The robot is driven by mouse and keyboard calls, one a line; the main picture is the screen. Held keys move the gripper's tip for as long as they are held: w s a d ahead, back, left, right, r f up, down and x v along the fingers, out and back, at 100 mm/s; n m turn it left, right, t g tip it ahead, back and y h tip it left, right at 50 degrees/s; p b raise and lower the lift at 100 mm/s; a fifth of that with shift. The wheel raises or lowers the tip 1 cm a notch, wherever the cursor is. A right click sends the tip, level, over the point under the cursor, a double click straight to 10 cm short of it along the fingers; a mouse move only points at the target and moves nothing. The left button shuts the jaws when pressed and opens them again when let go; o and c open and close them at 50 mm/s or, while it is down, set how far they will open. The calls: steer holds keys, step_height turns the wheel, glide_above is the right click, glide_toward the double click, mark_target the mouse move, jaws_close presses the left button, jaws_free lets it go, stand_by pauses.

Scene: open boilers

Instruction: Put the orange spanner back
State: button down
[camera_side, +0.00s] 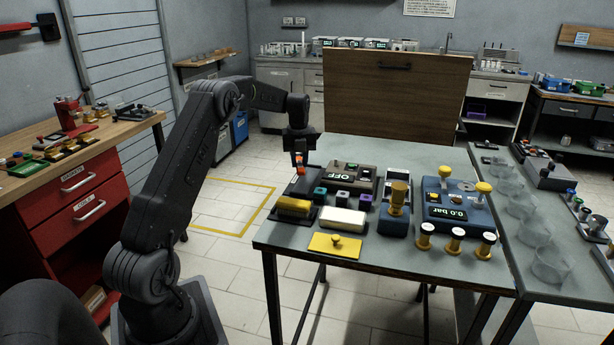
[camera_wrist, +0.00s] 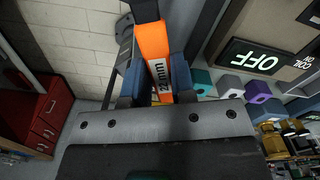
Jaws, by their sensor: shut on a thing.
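My gripper (camera_side: 299,155) is shut on the orange spanner (camera_wrist: 155,45), which lies between its two blue fingers in the wrist view. The spanner carries a white label reading 22mm. In the side view only a small orange part of the spanner (camera_side: 299,162) shows below my gripper. It hangs over a dark block (camera_side: 300,186) at the left edge of the grey table. I cannot tell whether the spanner's lower end touches the block.
An OFF display unit (camera_side: 350,178), small coloured cubes and a yellow-topped block (camera_side: 294,206) stand close by on the table (camera_side: 290,241). A blue 0.0 bar gauge unit (camera_side: 459,205) is further right. Floor is clear left of the table.

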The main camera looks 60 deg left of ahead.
mark_target(307, 183)
steer(key=shift+w+d+f, duration=0.25)
steer(key=shift+w+f, duration=0.1)
steer(key=shift+w, duration=0.2)
steer(key=shift+w+d+f, duration=0.25)
steer(key=shift+w+f, duration=0.1)
steer(key=shift+w, duration=0.2)
steer(key=shift+f, duration=1.95)
steer(key=shift+f, duration=0.1)
steer(key=c, duration=1)
jaws_free()
steer(key=shift+o, duration=0.2)
